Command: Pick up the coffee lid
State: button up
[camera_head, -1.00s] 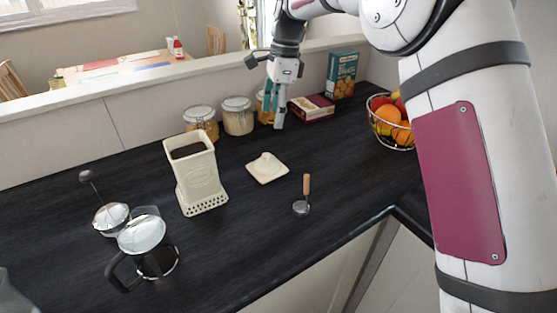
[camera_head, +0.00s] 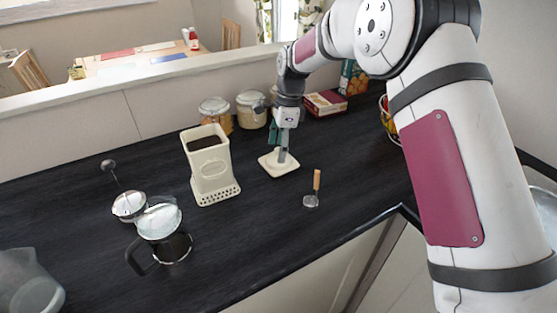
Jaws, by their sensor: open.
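The coffee lid (camera_head: 270,167) is a cream, square lid lying flat on the dark counter, right of the cream coffee canister (camera_head: 211,172). The canister stands upright with its top open and dark contents showing. My gripper (camera_head: 279,149) is open and points down over the lid, its fingers in front of the lid's middle. The lid's knob is hidden behind the fingers. I cannot tell whether the fingers touch the lid.
A scoop with a wooden handle (camera_head: 317,181) lies right of the lid. A French press (camera_head: 162,236) and its plunger (camera_head: 128,204) stand at the left. Glass jars (camera_head: 251,110) and a red box (camera_head: 325,103) line the back wall.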

jog(key=shift+a+f, duration=0.1)
jog(key=shift+f, duration=0.75)
jog(key=shift+c, duration=0.2)
jog(key=c, duration=1.4)
grip_shut()
jog(key=shift+s+f, duration=0.1)
